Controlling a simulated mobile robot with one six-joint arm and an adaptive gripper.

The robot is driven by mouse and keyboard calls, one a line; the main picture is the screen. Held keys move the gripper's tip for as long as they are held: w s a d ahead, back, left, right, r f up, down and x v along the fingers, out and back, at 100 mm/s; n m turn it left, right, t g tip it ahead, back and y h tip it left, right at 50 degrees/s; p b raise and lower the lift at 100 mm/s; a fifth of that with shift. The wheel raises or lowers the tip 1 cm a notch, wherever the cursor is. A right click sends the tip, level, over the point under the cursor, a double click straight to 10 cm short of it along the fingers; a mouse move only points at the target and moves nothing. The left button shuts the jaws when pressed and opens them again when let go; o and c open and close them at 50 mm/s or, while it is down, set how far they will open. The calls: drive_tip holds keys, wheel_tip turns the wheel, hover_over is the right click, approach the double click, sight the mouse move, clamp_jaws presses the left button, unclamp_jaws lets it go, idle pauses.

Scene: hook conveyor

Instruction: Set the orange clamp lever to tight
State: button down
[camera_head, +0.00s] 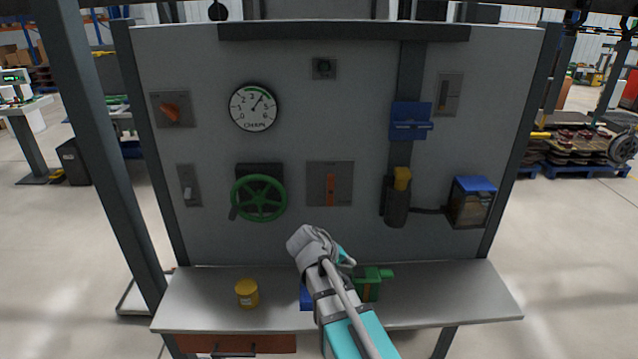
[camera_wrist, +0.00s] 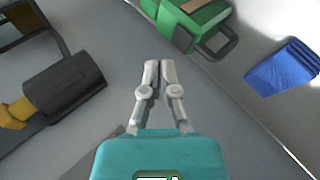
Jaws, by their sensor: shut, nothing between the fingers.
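An upright orange lever (camera_head: 331,188) sits on a grey plate in the middle of the panel, just above my wrist. A second orange handle (camera_head: 169,112) sits tilted on a plate at the upper left. The markings are too small to read, so I cannot tell which is the clamp lever. My gripper (camera_wrist: 158,66) is shut and empty in the wrist view, apart from everything around it. In the head view its fingers are hidden behind my wrist. Neither orange lever shows in the wrist view.
A green device (camera_head: 371,282) and a yellow can (camera_head: 247,293) stand on the bench (camera_head: 440,294). A green handwheel (camera_head: 259,198) is left of the middle plate. A black holder with a yellow top (camera_head: 397,200) is on the right. The bench's right part is clear.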

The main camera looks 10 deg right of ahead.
drive_tip(key=w+a+r+n+t+h+p, duration=0.2)
drive_tip(key=w+a+r+t+h, duration=0.15)
drive_tip(key=w+a+r, duration=0.35)
drive_tip(key=n+t+h, duration=0.2)
drive_tip(key=n+t, duration=0.1)
drive_tip(key=t, duration=0.2)
approach(330, 190)
drive_tip(key=a+r, duration=0.3)
drive_tip(key=shift+s+a+g+y+p, duration=0.25)
drive_tip(key=shift+p, duration=0.05)
drive_tip(key=shift+d, duration=0.15)
drive_tip(key=shift+x, duration=4.95)
drive_tip(key=shift+a, duration=0.2)
drive_tip(key=shift+r+p, duration=0.1)
drive_tip(key=shift+p, duration=0.2)
